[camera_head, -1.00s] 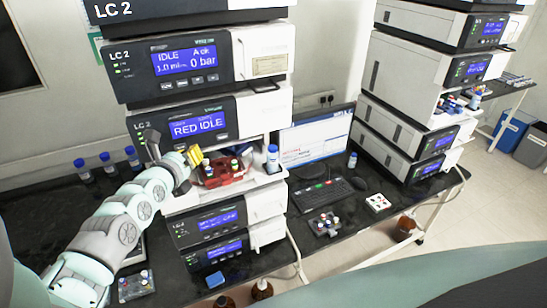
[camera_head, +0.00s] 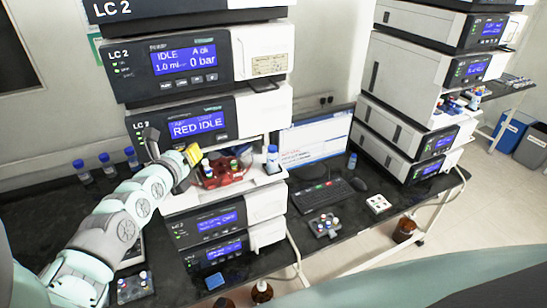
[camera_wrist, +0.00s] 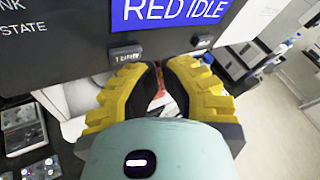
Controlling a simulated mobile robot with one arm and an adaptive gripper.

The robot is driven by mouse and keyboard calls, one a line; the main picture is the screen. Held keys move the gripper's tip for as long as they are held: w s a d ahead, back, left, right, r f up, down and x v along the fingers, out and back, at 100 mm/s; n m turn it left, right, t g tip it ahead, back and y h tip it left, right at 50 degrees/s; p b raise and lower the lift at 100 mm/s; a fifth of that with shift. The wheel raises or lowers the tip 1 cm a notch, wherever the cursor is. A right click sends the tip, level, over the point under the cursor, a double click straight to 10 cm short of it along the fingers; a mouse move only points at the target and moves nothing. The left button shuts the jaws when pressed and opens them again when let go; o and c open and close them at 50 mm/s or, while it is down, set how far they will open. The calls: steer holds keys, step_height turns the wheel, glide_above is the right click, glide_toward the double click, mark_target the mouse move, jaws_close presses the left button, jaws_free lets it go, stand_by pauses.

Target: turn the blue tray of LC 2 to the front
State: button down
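The LC 2 stack stands at the centre of the head view. The display (camera_head: 197,126) on its sampler module reads "RED IDLE", and it also shows in the wrist view (camera_wrist: 170,12). Below it, a red tray (camera_head: 225,180) with several vials sits at the front of the open bay. I cannot make out a blue tray. My gripper (camera_head: 193,155) is just in front of the module, left of the bay. In the wrist view, its yellow fingers (camera_wrist: 159,75) are a little apart with nothing held between them. A button (camera_wrist: 125,55) on the panel shows just beyond the left finger.
Several blue-capped bottles (camera_head: 106,165) stand on the bench at left. A vial rack (camera_head: 134,287) lies below my arm. A monitor (camera_head: 315,140) and keyboard (camera_head: 328,194) are to the right.

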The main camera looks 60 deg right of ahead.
steer(key=shift+w+d+b, duration=0.3)
steer(key=shift+w+b, duration=0.2)
stand_by(0.8)
steer(key=shift+s+r, duration=0.1)
steer(key=shift+s+a+p, duration=0.4)
steer(key=shift+s+p, duration=0.3)
steer(key=shift+p, duration=0.55)
steer(key=s+a+p, duration=0.1)
steer(key=s+p, duration=0.2)
steer(key=s+a+p, duration=0.1)
steer(key=p, duration=0.1)
steer(key=shift+s+a, duration=0.15)
steer(key=shift+a, duration=0.15)
